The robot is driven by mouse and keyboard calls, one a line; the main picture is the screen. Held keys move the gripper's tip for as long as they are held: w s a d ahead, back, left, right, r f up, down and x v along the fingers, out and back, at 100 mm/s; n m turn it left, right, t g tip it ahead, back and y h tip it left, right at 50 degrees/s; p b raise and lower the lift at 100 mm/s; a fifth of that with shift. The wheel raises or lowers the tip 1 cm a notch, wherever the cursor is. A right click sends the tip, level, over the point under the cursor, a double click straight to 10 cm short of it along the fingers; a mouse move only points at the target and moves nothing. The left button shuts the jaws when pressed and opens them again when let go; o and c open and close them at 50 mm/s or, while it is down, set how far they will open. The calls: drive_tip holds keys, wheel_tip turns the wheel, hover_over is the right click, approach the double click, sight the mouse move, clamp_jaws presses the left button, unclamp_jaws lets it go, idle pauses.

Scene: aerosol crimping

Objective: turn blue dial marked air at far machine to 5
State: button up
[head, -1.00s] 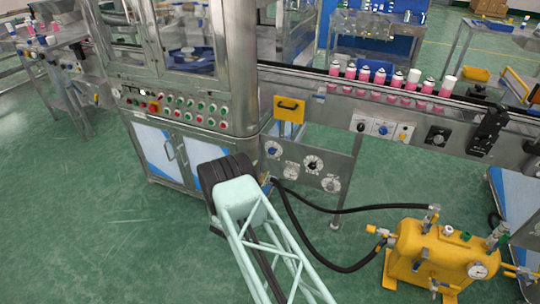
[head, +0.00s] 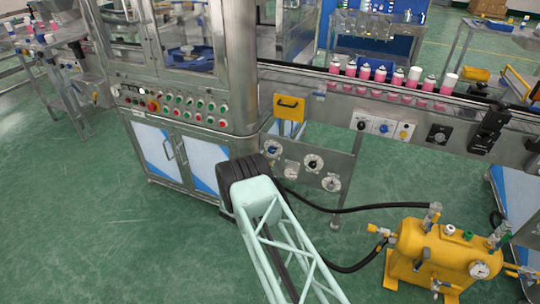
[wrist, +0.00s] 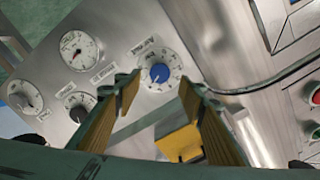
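The blue dial (head: 273,149) is on the upper left of the metal panel under the conveyor, beside the machine cabinet. In the wrist view the blue dial (wrist: 159,73) has a white round scale, with a small label beside it that seems to start with "AIR". The number it points to is too small to read. My gripper (wrist: 158,86) is open and empty, with a yellow-faced finger on each side of the dial in the picture. The fingers appear apart from the dial. In the head view my arm hides the gripper.
A yellow tank (head: 443,252) with black hoses stands at the lower right. Open green floor lies at left.

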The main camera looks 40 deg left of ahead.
sight(271, 151)
drive_tip(key=shift+b+x, duration=0.75)
drive_tip(key=shift+x, duration=2.55)
drive_tip(key=shift+c, duration=0.2)
drive_tip(key=c, duration=0.8)
